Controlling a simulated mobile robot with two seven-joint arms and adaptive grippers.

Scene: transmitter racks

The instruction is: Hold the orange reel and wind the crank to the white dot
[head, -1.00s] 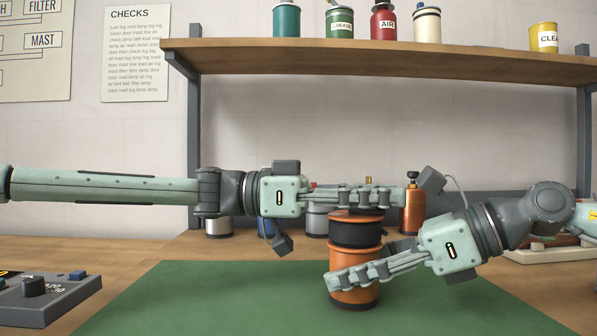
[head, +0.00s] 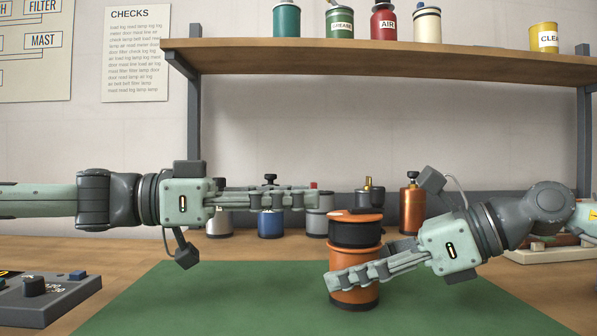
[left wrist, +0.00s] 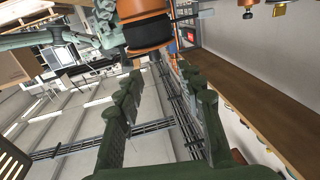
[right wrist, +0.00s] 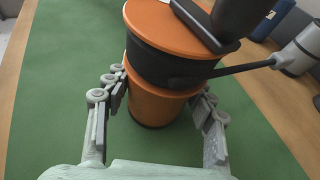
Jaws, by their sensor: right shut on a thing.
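The orange reel (head: 354,296) stands upright on the green mat (head: 230,300), with a black band (head: 355,234) between its orange lower body and orange top. My right gripper (right wrist: 160,92) is shut around the lower orange body (right wrist: 158,108), one finger on each side. In the right wrist view a dark bar (right wrist: 228,70) sticks out sideways from the band, and a dark block (right wrist: 228,18) covers part of the top. I cannot make out a white dot. My left gripper (head: 312,198) is open and empty, left of and above the reel top; its parted fingers show in the left wrist view (left wrist: 158,88).
Behind the mat stand a blue can (head: 270,223), a grey can (head: 318,222) and a copper bottle (head: 412,208). A shelf (head: 380,62) with several tins hangs above. A grey control box (head: 50,300) sits at the front left. The mat's left part is clear.

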